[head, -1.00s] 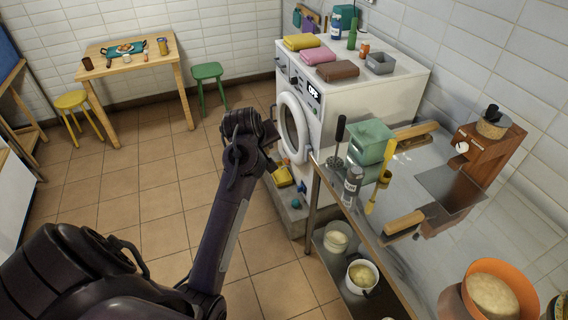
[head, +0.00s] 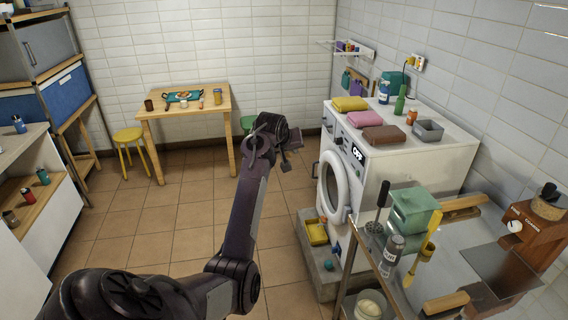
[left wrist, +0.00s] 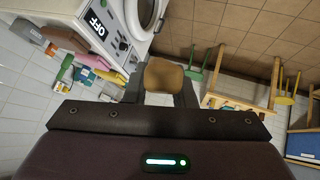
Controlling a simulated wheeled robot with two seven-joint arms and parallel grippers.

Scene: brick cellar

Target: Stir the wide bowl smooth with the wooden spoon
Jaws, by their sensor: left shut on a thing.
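My left gripper (head: 287,150) is held out over the open floor in the head view, left of the washing machine. In the left wrist view its fingers (left wrist: 161,92) are shut on a smooth tan-brown thing (left wrist: 163,75). It looks wooden, but only its blunt end shows, so I cannot tell if it is the wooden spoon. In the head view the held thing is hidden by the gripper. No wide bowl is clearly in view now. A pale container (head: 370,304) on the lower shelf is cut by the bottom edge. My right gripper is not in view.
A metal worktable (head: 428,278) at lower right holds a green box (head: 413,210), a bottle (head: 391,256) and a yellow spatula (head: 425,262). The washing machine (head: 400,155) stands behind it. A wooden table (head: 212,102) and yellow stool (head: 128,135) stand farther back. The middle floor is clear.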

